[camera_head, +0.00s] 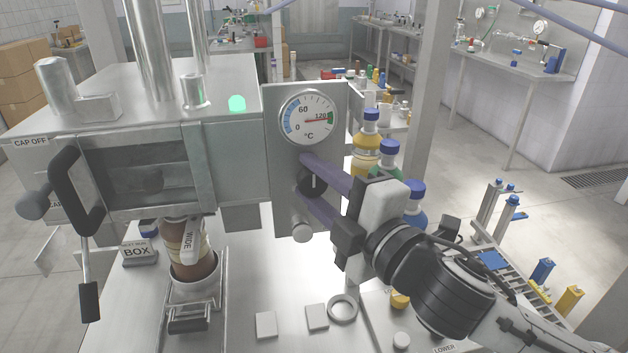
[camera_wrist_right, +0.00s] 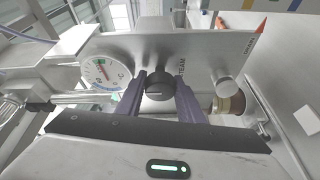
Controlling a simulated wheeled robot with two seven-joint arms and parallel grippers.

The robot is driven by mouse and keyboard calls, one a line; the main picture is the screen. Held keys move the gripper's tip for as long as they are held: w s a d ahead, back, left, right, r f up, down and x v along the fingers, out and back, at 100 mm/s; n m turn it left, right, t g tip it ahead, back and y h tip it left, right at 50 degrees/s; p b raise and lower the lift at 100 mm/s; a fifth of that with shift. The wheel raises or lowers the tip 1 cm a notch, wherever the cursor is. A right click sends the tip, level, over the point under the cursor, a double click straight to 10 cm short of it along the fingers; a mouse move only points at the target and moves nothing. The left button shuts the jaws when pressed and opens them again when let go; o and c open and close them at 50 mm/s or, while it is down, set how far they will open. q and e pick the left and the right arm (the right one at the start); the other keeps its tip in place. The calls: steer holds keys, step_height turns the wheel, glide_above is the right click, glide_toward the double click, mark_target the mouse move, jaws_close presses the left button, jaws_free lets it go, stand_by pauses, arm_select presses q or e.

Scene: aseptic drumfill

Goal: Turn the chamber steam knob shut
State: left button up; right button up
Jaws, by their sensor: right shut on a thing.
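The black chamber steam knob (camera_head: 312,182) sits on a metal panel (camera_head: 283,200) below the round temperature gauge (camera_head: 308,117), whose red needle points near 120. My right gripper (camera_head: 310,178) comes in from the right, its two purple fingers shut on the knob from either side. In the right wrist view the knob (camera_wrist_right: 160,86) lies between the fingers, with the word STEAM on the panel beside it. The knob's pointer position is too small to read. My left gripper is not in view.
A metal chamber (camera_head: 160,165) with a black-handled lever (camera_head: 75,195) stands at the left. Bottles with blue caps (camera_head: 366,150) stand close behind my right gripper. A ring (camera_head: 342,309) and small white blocks lie on the bench.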

steer(key=shift+f, duration=0.2)
stand_by(0.3)
steer(key=o, duration=0.8)
steer(key=shift+c, duration=0.2)
steer(key=o, duration=0.3)
steer(key=shift+r, duration=0.1)
steer(key=shift+s, duration=0.1)
